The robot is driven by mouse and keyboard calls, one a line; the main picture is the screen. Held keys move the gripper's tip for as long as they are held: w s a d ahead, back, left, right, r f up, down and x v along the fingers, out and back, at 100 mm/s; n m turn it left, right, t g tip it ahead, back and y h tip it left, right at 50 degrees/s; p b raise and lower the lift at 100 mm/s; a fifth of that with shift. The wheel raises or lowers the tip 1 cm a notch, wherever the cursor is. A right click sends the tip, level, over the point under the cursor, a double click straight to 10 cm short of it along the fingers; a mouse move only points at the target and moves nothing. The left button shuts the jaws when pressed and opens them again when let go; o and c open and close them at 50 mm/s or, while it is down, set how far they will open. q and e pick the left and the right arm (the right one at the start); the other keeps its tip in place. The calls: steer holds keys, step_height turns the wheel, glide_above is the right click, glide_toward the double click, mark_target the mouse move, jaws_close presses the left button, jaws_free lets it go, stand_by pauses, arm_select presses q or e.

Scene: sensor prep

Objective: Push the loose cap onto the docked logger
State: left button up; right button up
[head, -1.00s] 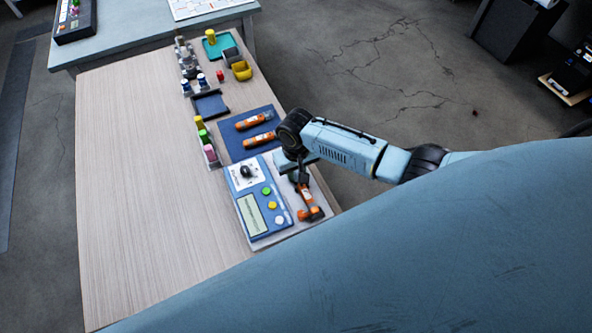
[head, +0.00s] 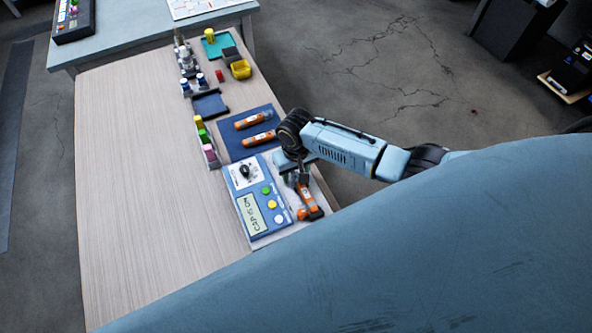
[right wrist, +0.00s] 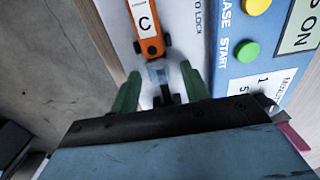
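The docked logger (head: 308,203) is an orange stick in the pale dock (head: 286,234) beside the blue console. In the right wrist view the logger (right wrist: 147,28) carries a white label with a "C". A clear, greyish cap (right wrist: 159,72) sits at its near end, in line with it and seemingly touching. My right gripper (head: 302,184) is over that end. In the right wrist view its green fingers (right wrist: 160,80) stand apart on either side of the cap, with gaps visible. My left gripper is not in view.
The blue console (head: 262,206) has a display with large text, partly reading "P ON" in the wrist view, and coloured buttons. Two orange loggers (head: 258,139) lie on a blue mat (head: 236,151). Bottles, trays and a yellow bin (head: 241,69) stand farther back. The table's left side is clear.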

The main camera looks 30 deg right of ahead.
mark_target(296, 175)
steer(key=shift+o, duration=1.2)
steer(key=shift+r+p, duration=0.6)
steer(key=shift+p, duration=0.3)
step_height(296, 175, up, 6)
steer(key=p, duration=0.6)
steer(key=shift+s, duration=0.1)
